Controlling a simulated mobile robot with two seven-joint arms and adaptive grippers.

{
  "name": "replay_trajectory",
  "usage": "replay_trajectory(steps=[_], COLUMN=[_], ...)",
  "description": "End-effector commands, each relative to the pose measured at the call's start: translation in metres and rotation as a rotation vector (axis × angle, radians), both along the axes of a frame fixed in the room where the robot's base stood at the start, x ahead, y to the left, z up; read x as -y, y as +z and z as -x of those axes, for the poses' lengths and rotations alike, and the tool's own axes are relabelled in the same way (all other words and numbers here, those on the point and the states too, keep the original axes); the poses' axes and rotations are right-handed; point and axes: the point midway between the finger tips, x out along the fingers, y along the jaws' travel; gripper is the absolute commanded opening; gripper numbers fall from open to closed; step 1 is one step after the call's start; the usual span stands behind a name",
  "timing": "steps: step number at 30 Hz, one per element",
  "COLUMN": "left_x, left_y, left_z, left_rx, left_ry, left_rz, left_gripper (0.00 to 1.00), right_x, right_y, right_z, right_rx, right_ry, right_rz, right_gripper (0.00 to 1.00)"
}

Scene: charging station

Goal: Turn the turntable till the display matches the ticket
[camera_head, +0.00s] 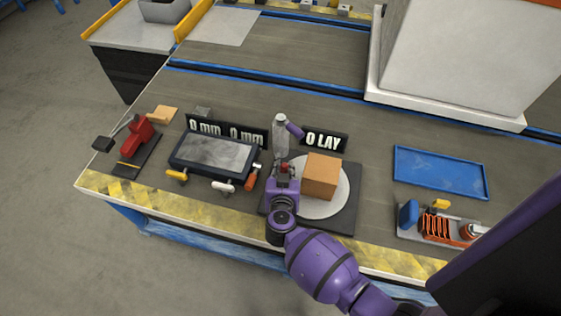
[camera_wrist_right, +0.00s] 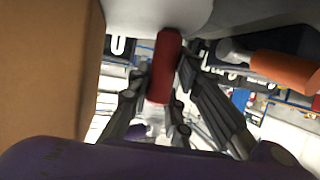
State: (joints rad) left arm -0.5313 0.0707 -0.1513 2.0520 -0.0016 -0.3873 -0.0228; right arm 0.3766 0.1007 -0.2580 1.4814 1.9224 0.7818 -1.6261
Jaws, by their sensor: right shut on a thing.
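The turntable is a pale round disc (camera_head: 332,206) on a dark square base (camera_head: 348,222) near the front edge of the bench. A brown box (camera_head: 321,176) sits on the disc, right of my right gripper (camera_head: 284,172). My right gripper is shut on a red upright handle (camera_wrist_right: 165,65) at the disc's left side. The box (camera_wrist_right: 45,70) fills the left of the wrist view. I cannot make out a ticket. My left gripper is not in view.
A grey post (camera_head: 281,138) with a purple part stands behind the gripper. Left are a dark-framed tray (camera_head: 213,153) with two "0 mm" displays, an orange-handled tool (camera_head: 252,178) and a red device (camera_head: 134,137). A blue tray (camera_head: 440,172) lies right; between it and the turntable is free room.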

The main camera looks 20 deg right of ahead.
Motion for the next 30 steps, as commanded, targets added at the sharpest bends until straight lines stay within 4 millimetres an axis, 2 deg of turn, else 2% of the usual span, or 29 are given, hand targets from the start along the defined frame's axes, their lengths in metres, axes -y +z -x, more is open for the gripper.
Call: replay_trajectory(steps=[1, 6, 18, 24, 30], left_x=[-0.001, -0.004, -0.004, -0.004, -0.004], left_y=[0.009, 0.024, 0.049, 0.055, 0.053], left_z=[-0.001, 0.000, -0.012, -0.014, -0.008], left_rx=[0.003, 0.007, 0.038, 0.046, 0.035], left_ry=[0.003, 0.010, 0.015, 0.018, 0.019], left_rz=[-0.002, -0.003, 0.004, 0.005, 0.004], left_gripper=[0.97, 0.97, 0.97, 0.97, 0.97], right_x=[0.004, 0.003, -0.004, -0.008, -0.010], right_y=[0.007, 0.006, 0.003, 0.002, -0.001], right_z=[0.002, 0.009, 0.026, 0.036, 0.046], right_rx=[0.001, 0.002, 0.001, 0.000, -0.002], right_ry=[0.019, 0.098, 0.296, 0.396, 0.495], right_rz=[0.011, 0.011, 0.012, 0.011, 0.012], right_gripper=[0.00, 0.00, 0.00, 0.00, 0.00])
